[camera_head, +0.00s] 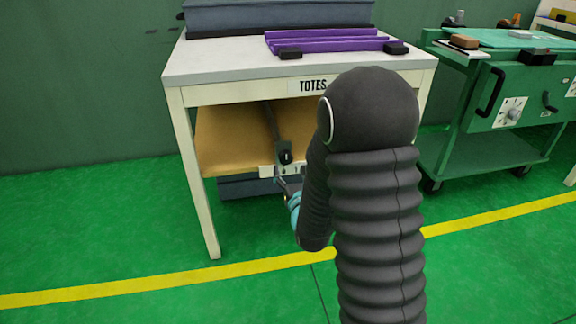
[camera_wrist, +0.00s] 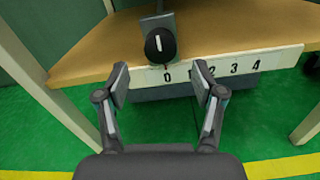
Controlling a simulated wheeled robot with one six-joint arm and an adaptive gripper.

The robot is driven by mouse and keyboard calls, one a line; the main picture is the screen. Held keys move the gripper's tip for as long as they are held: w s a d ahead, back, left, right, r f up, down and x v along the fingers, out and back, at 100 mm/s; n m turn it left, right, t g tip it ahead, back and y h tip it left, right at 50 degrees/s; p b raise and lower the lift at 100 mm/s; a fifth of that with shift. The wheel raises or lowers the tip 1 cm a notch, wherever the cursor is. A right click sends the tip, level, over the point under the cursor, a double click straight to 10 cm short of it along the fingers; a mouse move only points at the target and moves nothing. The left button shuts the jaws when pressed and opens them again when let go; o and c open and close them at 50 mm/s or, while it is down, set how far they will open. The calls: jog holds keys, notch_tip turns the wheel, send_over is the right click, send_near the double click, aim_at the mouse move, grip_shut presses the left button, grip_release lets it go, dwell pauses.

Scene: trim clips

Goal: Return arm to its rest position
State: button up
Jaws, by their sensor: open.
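My gripper (camera_wrist: 162,88) is open and empty in the wrist view, its two fingers apart. In front of it, at the front of the wooden shelf (camera_wrist: 245,33), is a dark knob (camera_wrist: 159,46) with a white mark. A white number strip (camera_wrist: 270,61) runs along the shelf edge, with 0, 2, 3 and 4 readable; a finger covers part of it. In the head view the knob (camera_head: 286,157) sits on the shelf under the table, and my dark arm hides much of the gripper and the shelf's right side.
The white table (camera_head: 225,62) labelled TOTES carries purple strips (camera_head: 330,41) and a blue-grey tote (camera_head: 270,14). Its legs flank the shelf. A green cart (camera_head: 490,150) stands to the right. Green floor with a yellow line (camera_head: 130,287) is clear in front.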

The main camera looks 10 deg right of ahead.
jog(key=shift+s, duration=0.5)
